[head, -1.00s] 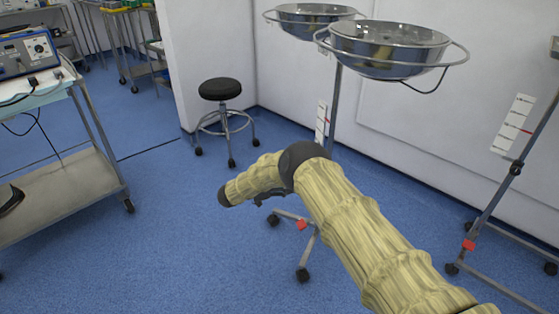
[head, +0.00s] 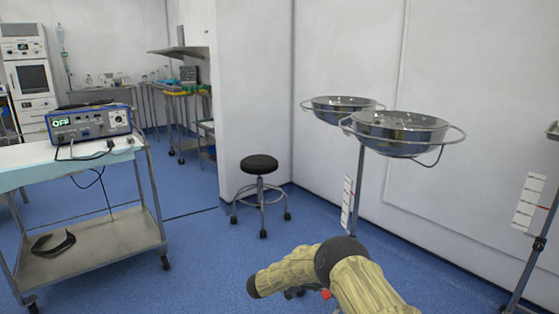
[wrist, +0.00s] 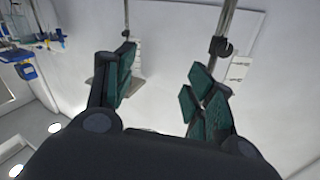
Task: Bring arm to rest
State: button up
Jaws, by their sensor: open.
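My arm, in a tan covering with dark joints, shows at the bottom of the head view. My gripper (wrist: 160,92) fills the lower part of the wrist view. Its two green-padded fingers are wide apart, with nothing between them. In the head view the gripper is mostly hidden behind and below the arm, near the bottom edge. The arm is in free air in front of the basin stand and touches nothing that I can see.
Two steel basins (head: 400,134) on a wheeled stand are beyond the arm. A black stool (head: 260,165) stands by the wall corner. A cart (head: 110,232) with a blue device (head: 90,122) is at left. Another stand (head: 538,225) is at right. Blue floor (head: 200,265) between is clear.

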jog(key=s+d+n+t+y+p, duration=0.25)
jog(key=s+n+y+p, duration=0.5)
jog(key=s+p, duration=0.45)
jog(key=s+d+n+t+y+p, duration=0.1)
jog(key=s+d+n+y+p, duration=0.2)
jog(key=s+n+y+p, duration=0.85)
jog(key=s+d+r+g+p, duration=0.1)
jog(key=s+r, duration=0.3)
jog(key=s, duration=0.8)
jog(key=s+d+r+m+g+h+p, duration=0.1)
jog(key=s+r+g+p, duration=0.2)
jog(key=s, duration=0.9)
jog(key=s+d+r+m+g+p, duration=0.1)
jog(key=s+r+g, duration=0.3)
jog(key=s, duration=0.8)
notch_tip(320, 180, up, 3)
jog(key=shift+s+f+p, duration=0.1)
jog(key=shift+s+p, duration=0.2)
jog(key=shift+p, duration=0.55)
